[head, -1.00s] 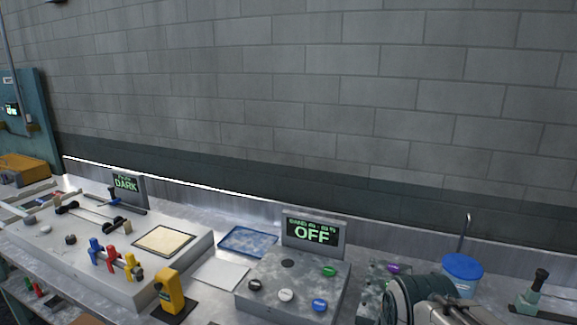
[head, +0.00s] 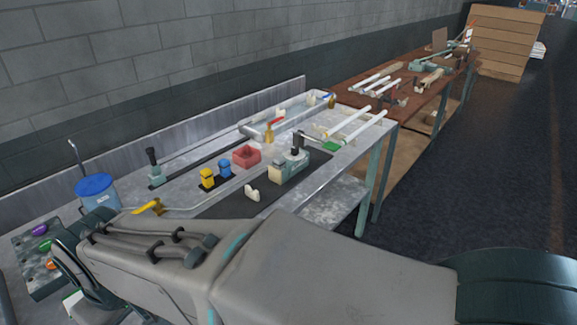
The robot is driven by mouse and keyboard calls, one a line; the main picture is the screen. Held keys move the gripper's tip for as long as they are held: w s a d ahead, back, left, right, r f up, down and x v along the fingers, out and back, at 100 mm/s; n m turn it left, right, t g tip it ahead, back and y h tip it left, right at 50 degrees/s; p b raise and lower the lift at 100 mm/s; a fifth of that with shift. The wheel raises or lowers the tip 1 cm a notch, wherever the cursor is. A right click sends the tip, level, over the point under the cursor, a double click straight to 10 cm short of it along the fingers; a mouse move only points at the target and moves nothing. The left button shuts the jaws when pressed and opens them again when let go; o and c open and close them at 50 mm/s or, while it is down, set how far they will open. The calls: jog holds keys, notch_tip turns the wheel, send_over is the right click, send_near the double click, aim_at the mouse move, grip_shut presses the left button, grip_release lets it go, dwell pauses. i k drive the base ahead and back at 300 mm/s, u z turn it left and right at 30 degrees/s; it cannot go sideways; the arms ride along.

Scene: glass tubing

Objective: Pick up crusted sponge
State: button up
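I cannot pick out the crusted sponge for certain. A small cream piece (head: 252,193) lies on the dark strip of the metal bench, and small pale pieces (head: 280,113) sit in the shallow metal tray (head: 258,132) at the back; none is clear enough to name. My arm crosses the lower part of the view from right to left, in front of the bench. Its far end is at the lower left, and my gripper's fingers do not show.
A red block (head: 246,156), yellow and blue pieces, and a grey-green device (head: 289,167) stand mid-bench. A brown table (head: 349,92) with white tubes adjoins behind. Dark floor (head: 500,150) is open at right.

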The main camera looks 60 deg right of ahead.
aim_at(279, 161)
jog(key=z, duration=0.35)
jog(key=k, duration=0.8)
jog(key=z, duration=0.35)
jog(key=i, duration=0.65)
jog(key=z, duration=0.75)
jog(key=i, duration=0.5)
jog(key=z, duration=1.2)
jog(key=k, duration=1)
jog(key=z, duration=0.9)
jog(key=i, duration=1.45)
jog(key=u, duration=1.7)
jog(key=i, duration=0.7)
jog(key=u, duration=0.75)
